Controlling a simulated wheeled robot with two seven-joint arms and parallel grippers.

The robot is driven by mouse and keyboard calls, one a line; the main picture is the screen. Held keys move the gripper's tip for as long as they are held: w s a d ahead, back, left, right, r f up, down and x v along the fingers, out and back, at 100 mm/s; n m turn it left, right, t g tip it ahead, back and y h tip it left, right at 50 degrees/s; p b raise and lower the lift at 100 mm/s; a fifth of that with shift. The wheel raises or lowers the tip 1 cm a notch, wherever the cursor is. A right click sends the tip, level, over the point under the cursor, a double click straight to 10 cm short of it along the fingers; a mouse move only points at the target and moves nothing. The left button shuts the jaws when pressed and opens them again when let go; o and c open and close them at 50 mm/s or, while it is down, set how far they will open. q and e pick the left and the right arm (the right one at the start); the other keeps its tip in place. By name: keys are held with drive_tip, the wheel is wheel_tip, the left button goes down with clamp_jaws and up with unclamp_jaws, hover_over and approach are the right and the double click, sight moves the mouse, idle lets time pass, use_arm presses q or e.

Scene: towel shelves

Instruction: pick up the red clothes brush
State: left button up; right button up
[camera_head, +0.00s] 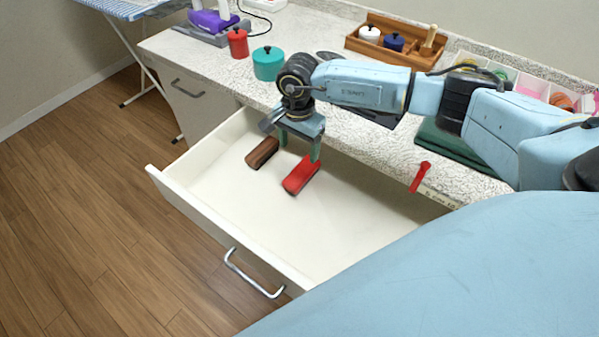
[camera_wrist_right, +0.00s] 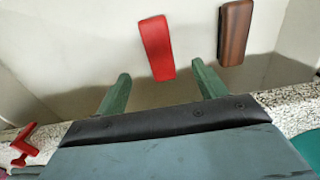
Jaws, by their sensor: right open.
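The red clothes brush (camera_head: 300,176) lies in the open white drawer (camera_head: 230,215), in its back part. A brown wooden brush (camera_head: 262,153) lies to its left, apart from it. My right gripper (camera_head: 300,148) is open and empty, pointing down over the drawer near both brushes. In the right wrist view the red brush (camera_wrist_right: 157,48) shows beyond and between the two green fingers (camera_wrist_right: 160,88), and the brown brush (camera_wrist_right: 235,32) is outside them to the right. The underside of the red brush is hidden. My left gripper is not in view.
The speckled counter (camera_head: 205,55) overhangs the drawer's back. On it stand a red pot (camera_head: 238,43), a teal pot (camera_head: 268,63) and a wooden tray (camera_head: 375,50). A red clamp (camera_head: 420,177) sits on the counter edge. The drawer floor's front is clear.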

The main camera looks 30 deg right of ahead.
drive_tip(key=b, duration=0.3)
hover_over(304, 170)
drive_tip(key=a, duration=0.2)
drive_tip(key=f, duration=0.5)
drive_tip(key=shift+d+f, duration=0.15)
drive_tip(key=shift+d, duration=0.05)
drive_tip(key=shift+f, duration=0.35)
drive_tip(key=shift+w+d+f, duration=0.1)
drive_tip(key=shift+f, duration=0.15)
drive_tip(key=f+b, duration=0.1)
drive_tip(key=f, duration=0.1)
drive_tip(key=d+f+b, duration=0.1)
drive_tip(key=f+b, duration=0.1)
drive_tip(key=shift+f, duration=0.15)
drive_tip(key=shift+d+f+b, duration=0.1)
drive_tip(key=shift+f+b, duration=0.15)
drive_tip(key=shift+b, duration=0.05)
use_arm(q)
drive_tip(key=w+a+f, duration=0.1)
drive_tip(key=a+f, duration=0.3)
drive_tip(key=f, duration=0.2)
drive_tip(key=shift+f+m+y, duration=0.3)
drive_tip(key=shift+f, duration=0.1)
use_arm(e)
drive_tip(key=c, duration=1.1)
